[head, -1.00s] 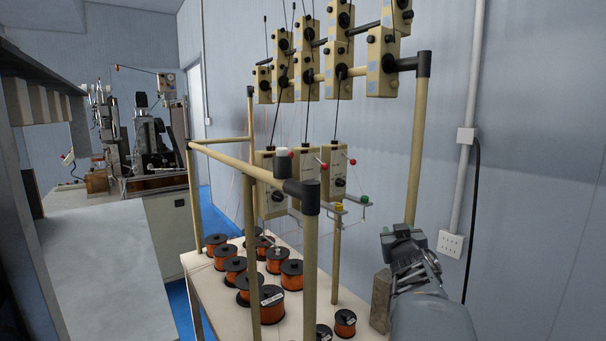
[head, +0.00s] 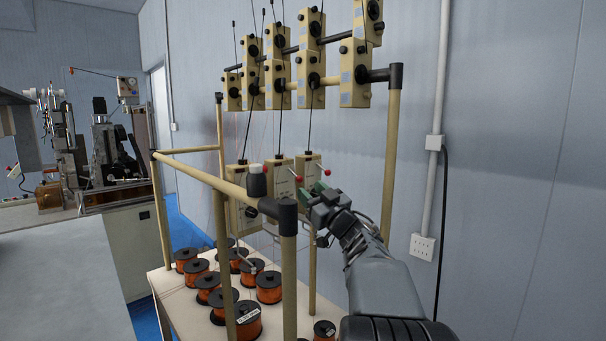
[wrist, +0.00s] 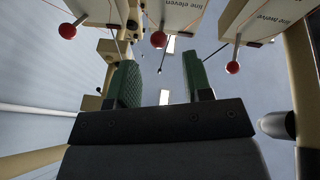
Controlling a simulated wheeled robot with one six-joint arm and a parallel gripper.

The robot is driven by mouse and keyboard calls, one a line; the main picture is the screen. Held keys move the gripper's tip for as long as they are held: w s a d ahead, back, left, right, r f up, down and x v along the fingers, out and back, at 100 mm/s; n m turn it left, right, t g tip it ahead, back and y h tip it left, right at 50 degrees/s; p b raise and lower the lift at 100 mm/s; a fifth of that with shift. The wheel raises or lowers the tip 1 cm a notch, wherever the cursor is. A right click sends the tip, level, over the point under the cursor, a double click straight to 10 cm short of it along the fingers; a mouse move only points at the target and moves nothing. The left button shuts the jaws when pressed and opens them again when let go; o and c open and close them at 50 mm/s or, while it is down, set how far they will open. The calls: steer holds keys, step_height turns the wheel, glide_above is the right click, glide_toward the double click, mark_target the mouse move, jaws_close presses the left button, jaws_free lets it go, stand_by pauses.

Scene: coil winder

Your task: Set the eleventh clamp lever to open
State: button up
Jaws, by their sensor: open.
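The tan clamp box marked "line eleven" (wrist: 178,12) is at the top middle of the wrist view. A red lever ball (wrist: 158,40) hangs at its lower left corner. My gripper (wrist: 160,78) is open and empty, with its green fingers either side of this ball's line in the picture; the ball appears just beyond the fingertips. In the head view my gripper (head: 316,192) is in front of the clamp boxes and covers part of the right box (head: 305,164). Two red balls show there, one left (head: 298,179) and one right (head: 327,172). The lever's exact setting is unclear.
Neighbouring red balls hang left (wrist: 68,31) and right (wrist: 232,67) of the fingers. A tan frame post (head: 390,150) stands right of my gripper, and a black-cornered rail (head: 215,180) is to the left. Orange wire spools (head: 268,288) stand on the table below.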

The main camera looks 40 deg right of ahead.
mark_target(301, 181)
steer(key=p+x, duration=0.2)
steer(key=x, duration=0.4)
steer(key=shift+w, duration=0.2)
steer(key=shift+c, duration=0.4)
